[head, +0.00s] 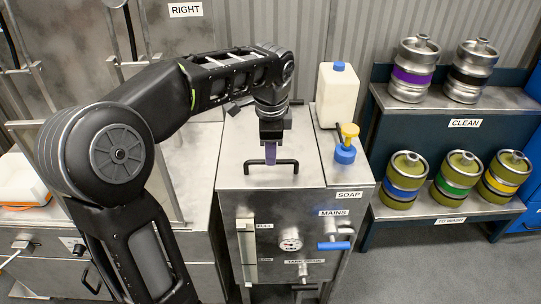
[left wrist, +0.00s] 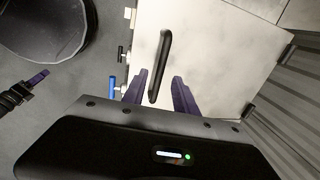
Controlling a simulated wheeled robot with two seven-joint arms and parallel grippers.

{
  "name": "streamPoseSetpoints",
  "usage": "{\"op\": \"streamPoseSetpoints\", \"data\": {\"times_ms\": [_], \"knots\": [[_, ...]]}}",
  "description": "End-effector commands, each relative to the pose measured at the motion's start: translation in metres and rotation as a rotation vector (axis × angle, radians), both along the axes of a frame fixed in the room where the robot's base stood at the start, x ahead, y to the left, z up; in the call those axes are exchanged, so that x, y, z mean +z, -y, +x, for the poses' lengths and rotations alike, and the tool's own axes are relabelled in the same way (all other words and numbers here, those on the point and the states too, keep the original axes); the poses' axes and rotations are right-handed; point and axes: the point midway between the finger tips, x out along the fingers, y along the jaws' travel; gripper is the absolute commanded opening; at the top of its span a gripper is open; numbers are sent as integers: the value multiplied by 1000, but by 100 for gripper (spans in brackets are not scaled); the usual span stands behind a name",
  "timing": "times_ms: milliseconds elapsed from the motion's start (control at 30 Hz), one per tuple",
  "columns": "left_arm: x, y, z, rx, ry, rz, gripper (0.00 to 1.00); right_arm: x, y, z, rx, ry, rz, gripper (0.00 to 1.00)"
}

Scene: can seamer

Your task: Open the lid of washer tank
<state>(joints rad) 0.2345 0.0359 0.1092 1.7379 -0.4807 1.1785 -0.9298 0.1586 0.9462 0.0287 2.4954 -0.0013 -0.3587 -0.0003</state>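The washer tank (head: 240,215) is a steel box at the centre of the head view, and its flat lid (head: 235,150) lies shut. The black bar handle (head: 291,162) is on the lid near its front edge. My left gripper (head: 271,158) points down over the handle. In the left wrist view the purple fingers of my left gripper (left wrist: 159,90) are apart, with the handle (left wrist: 161,62) showing between them and a gap on each side. I cannot tell whether they touch it. What looks like my right gripper (left wrist: 38,78) shows at the left edge of that view, its opening unclear.
A blue mains lever (head: 333,246) and a dial (head: 290,240) are on the front. A corrugated wall (head: 315,30) is behind. A keg rack (head: 440,185) stands at right.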

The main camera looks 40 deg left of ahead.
Motion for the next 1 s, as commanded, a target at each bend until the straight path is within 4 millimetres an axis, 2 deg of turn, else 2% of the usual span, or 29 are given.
{"op": "streamPoseSetpoints", "data": {"times_ms": [100,200,533,933,1000], "knots": [[-17,-2,2,-1,-3,1,34,-1,0,0,0,0,0,43],[-25,-3,4,-1,-1,1,34,-1,0,0,0,0,0,43],[-28,-3,4,-1,1,1,33,-1,0,0,0,0,0,43],[-27,-3,4,-1,1,1,1,-1,0,0,0,0,0,43],[-27,-3,4,-1,1,1,0,-1,0,0,0,0,0,43]]}}
